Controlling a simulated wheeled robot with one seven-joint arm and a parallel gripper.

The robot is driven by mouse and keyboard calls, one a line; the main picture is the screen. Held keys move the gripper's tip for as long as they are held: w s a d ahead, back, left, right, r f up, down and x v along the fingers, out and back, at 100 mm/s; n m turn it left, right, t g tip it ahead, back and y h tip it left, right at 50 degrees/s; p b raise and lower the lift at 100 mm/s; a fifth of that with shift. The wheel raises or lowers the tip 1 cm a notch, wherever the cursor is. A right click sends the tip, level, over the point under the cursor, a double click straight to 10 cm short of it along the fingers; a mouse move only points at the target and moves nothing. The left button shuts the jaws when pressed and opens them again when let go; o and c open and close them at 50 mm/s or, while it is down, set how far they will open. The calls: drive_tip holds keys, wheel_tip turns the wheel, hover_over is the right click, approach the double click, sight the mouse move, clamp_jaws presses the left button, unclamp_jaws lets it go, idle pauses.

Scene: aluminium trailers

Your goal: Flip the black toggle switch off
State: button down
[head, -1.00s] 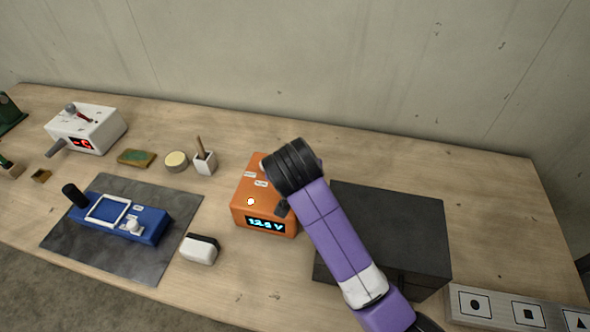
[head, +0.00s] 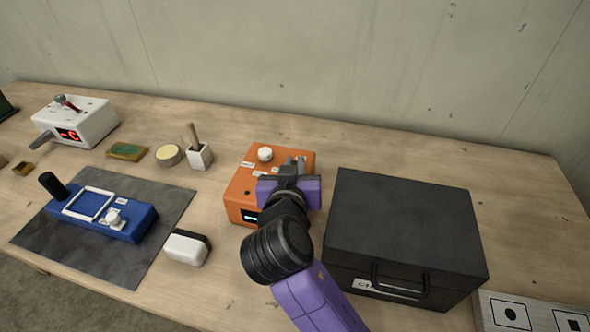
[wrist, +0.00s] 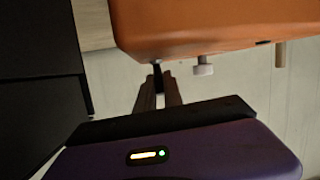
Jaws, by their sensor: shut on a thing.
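The orange box (head: 237,190) stands on the bench, with a white round knob (head: 265,154) on top and a cyan-lit display (head: 249,216) partly covered by my arm. My gripper (head: 298,162) is over the right part of its top. In the wrist view the orange box (wrist: 200,25) is at the top, and my gripper's fingers (wrist: 159,82) are shut on a small dark piece, the black toggle switch (wrist: 157,71), at the box face. The white knob (wrist: 203,67) is beside it, apart from the fingers. The toggle is hidden in the head view, and its tilt cannot be told.
A black case (head: 400,220) stands close to the right of the orange box. A blue device (head: 118,222) lies on a dark mat (head: 60,243) at left. A white-and-black block (head: 187,247) and a white cup with a wooden handle (head: 200,156) are nearby. The back right bench is clear.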

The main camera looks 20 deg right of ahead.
idle(0.4)
drive_tip(key=c, duration=1.5)
unclamp_jaws()
drive_tip(key=shift+b+v, duration=0.5)
drive_tip(key=shift+v, duration=3.45)
